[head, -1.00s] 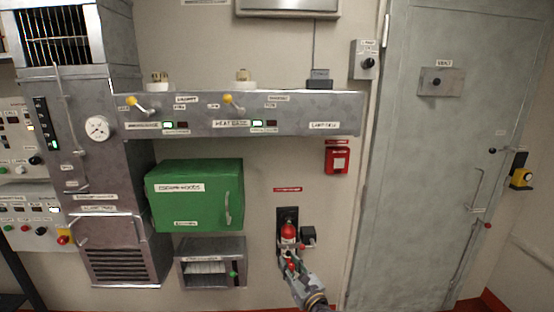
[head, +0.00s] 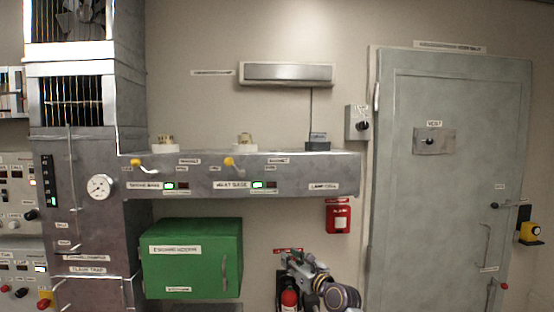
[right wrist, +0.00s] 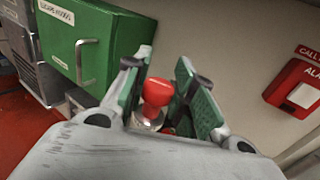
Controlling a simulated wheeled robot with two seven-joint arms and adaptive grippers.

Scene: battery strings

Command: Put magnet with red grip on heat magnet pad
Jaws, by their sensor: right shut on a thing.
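My right gripper (head: 290,262) is in the lower middle of the head view, in front of the wall. In the right wrist view its fingers (right wrist: 160,95) are on either side of the magnet's red grip (right wrist: 157,92), shut on it. In the head view a red-topped thing (head: 289,298) shows just below the gripper; I cannot tell if it is the held magnet. Two white round pads, left (head: 165,145) and right (head: 243,142), sit on the grey shelf; the right one is above the label that seems to read heat gauge. My left gripper is not in view.
The grey shelf panel (head: 300,180) has yellow-knobbed levers. A green cabinet (head: 190,285) is left of my gripper. A red alarm box (head: 338,217) is above right, and a grey door (head: 455,180) stands farther right. The wall above the shelf is mostly clear.

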